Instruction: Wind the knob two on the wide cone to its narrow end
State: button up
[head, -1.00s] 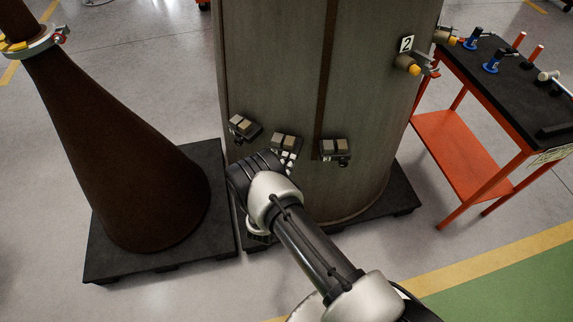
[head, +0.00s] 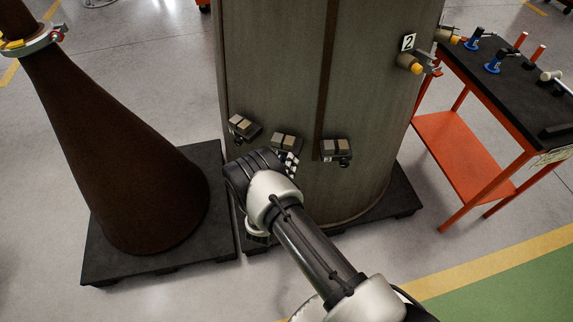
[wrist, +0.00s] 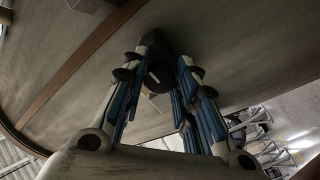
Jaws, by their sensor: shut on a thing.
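The wide cone (head: 270,60) is the large grey-brown body in the middle of the head view, with a dark vertical strip. Three small units with paired tan blocks sit low on its side: left (head: 243,127), middle (head: 286,141) and right (head: 336,149). In the wrist view, my gripper (wrist: 160,66) has its blue-padded fingers closed around a dark round knob (wrist: 158,80) with a pale mark, against the cone's wall. In the head view my wrist hides the fingertips and this knob, just below the middle unit. I cannot read a number on it.
A "2" plate (head: 407,42) is above a yellow-ended fitting (head: 411,64) on the cone's upper right. A dark brown cone (head: 125,165) stands on a black pallet (head: 105,262) at left. An orange cart (head: 455,150) with tools stands at right. Grey floor lies between.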

dwell(0.4)
jog(key=o, duration=1.1)
jog(key=v, duration=1.2)
